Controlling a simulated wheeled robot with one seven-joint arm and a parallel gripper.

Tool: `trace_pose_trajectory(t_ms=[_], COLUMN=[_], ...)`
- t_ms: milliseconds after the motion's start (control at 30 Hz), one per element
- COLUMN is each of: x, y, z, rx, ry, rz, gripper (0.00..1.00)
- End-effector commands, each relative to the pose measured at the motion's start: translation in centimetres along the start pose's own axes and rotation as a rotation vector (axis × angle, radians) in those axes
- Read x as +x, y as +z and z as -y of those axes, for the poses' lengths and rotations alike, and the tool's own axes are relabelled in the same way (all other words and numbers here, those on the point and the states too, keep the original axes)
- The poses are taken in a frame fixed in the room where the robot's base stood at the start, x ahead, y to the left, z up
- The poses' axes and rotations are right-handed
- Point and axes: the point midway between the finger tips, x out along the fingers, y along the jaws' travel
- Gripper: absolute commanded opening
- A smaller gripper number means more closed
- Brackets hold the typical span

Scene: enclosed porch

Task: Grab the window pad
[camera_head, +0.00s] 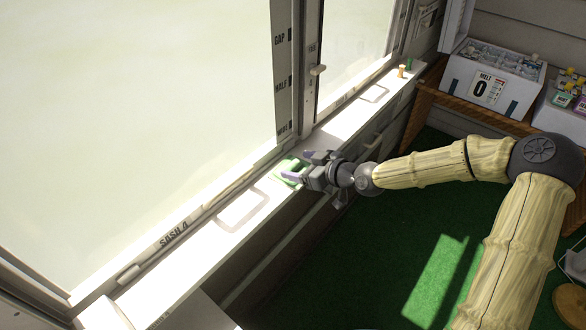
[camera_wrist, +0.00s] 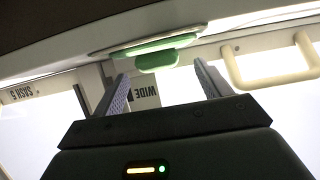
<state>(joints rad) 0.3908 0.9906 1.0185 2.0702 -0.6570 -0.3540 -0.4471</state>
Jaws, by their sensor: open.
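The window pad (camera_head: 286,166), a green piece, lies on the white window sill below the window post. In the wrist view the green pad (camera_wrist: 157,60) shows beyond my fingertips, roughly midway between them, against a pale edged strip. My gripper (camera_head: 302,164) reaches in from the right, low over the sill, its fingers spread beside the pad. In the wrist view my gripper (camera_wrist: 162,82) is open with nothing between the fingers. The fingers partly hide the pad in the head view, and I cannot tell whether they touch it.
Pale handles (camera_head: 242,209) lie along the sill (camera_head: 190,262) on both sides of the pad. The window post (camera_head: 283,70) rises close behind it. Small pegs (camera_head: 402,71) stand at the sill's far end. A white box (camera_head: 490,85) sits on a wooden bench at right. Green floor is open below.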

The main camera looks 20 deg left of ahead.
Motion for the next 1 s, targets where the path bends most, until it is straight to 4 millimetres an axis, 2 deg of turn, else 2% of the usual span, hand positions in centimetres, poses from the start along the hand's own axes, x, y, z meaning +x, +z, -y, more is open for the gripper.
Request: trace_pose_trajectory(t_ms=[100, 233, 767, 867, 1000], x=[1.9, 3.1, 3.1, 3.1, 3.1], y=[0.0, 0.0, 0.0, 0.0, 0.0], z=[0.0, -0.1, -0.1, -0.1, -0.1], rx=[0.002, 0.001, 0.001, 0.001, 0.001], ry=[-0.003, -0.001, 0.0, 0.0, 0.0], rz=[0.0, 0.001, 0.001, 0.001, 0.001], gripper=[0.76, 0.76, 0.76, 0.6, 0.33])
